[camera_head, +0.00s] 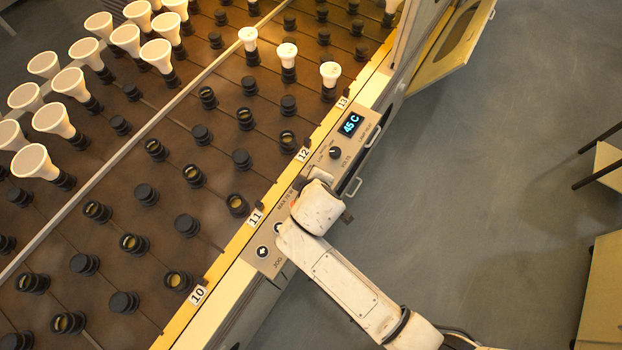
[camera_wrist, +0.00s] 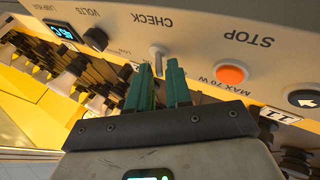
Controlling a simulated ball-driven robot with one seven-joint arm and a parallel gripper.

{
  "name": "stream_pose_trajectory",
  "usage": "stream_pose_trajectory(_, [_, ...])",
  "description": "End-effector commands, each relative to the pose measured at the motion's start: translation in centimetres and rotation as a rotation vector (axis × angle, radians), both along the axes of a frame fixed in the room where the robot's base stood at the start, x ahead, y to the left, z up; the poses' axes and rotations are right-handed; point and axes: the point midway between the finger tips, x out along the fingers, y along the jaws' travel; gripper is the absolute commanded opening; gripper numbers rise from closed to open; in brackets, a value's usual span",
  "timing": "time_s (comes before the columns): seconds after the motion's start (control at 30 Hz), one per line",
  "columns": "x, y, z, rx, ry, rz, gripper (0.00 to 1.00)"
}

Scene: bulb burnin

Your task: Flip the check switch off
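The check switch (camera_wrist: 157,55) is a small pale lever on the light control panel, under the word CHECK, which reads upside down in the wrist view. My gripper (camera_wrist: 158,66) is open, its two green fingers apart and pointing at the panel. The lever shows in line with the gap between the fingertips; I cannot tell whether they touch it. In the head view my wrist covers the switch and the gripper.
An orange STOP button (camera_wrist: 231,75) sits beside the switch. A volts knob (camera_head: 335,152) and a display reading 45 C (camera_head: 351,124) are farther along the panel. The rack (camera_head: 120,165) holds many sockets and white bulbs. An open door (camera_head: 452,45) juts out at the top.

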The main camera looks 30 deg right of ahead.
Motion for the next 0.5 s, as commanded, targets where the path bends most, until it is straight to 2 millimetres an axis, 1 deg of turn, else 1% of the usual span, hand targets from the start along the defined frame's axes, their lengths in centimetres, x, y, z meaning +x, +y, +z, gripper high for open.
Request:
stream_pose_trajectory(0.13, [-1.3, 0.5, 1.7, 0.002, -0.001, 0.003, 0.19])
stream_pose_trajectory(0.3, [-3.2, 1.2, 4.5, 0.002, -0.003, 0.002, 0.19])
stream_pose_trajectory(0.5, [-5.0, 1.9, 6.9, 0.001, -0.001, 0.003, 0.19])
